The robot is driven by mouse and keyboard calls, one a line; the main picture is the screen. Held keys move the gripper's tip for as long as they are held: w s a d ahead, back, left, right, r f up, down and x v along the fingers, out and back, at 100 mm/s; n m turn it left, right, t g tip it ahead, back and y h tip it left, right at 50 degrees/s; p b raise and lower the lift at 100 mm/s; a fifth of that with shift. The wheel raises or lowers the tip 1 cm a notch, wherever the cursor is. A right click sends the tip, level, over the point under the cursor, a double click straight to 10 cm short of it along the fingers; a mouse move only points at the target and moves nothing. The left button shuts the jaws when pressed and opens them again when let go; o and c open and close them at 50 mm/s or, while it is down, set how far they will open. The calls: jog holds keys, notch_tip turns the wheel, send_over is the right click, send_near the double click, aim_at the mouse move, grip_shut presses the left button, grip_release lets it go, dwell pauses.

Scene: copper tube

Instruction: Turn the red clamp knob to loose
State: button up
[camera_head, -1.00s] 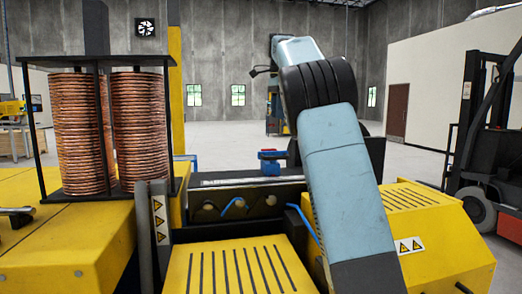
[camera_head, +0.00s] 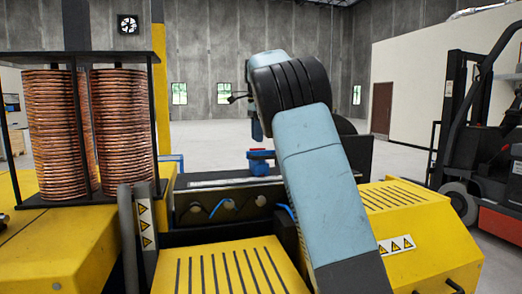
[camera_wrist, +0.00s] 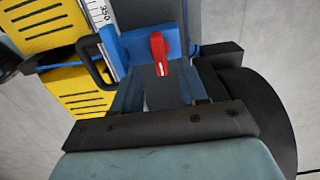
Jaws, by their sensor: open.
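The red clamp knob (camera_wrist: 159,53) sits on a blue clamp block (camera_wrist: 128,46) beside a marked scale in the wrist view. Its handle points down the picture toward my gripper. In the head view the blue clamp (camera_head: 259,158) stands on the machine's rail, and the knob is too small to make out well. My gripper (camera_wrist: 157,78) is open, with one finger to each side below the knob in the wrist view. The knob appears just beyond the fingertips; contact cannot be told. In the head view my gripper (camera_head: 256,128) hangs just above the clamp, partly hidden by my wrist.
Copper coils (camera_head: 122,125) stand in a black frame at left. Yellow slotted covers (camera_head: 222,268) lie in front and at right. A black handle (camera_wrist: 92,62) curves beside the clamp. A forklift (camera_head: 470,150) stands at far right. Air above the rail is open.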

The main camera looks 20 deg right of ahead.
jog(key=shift+f, duration=2.8)
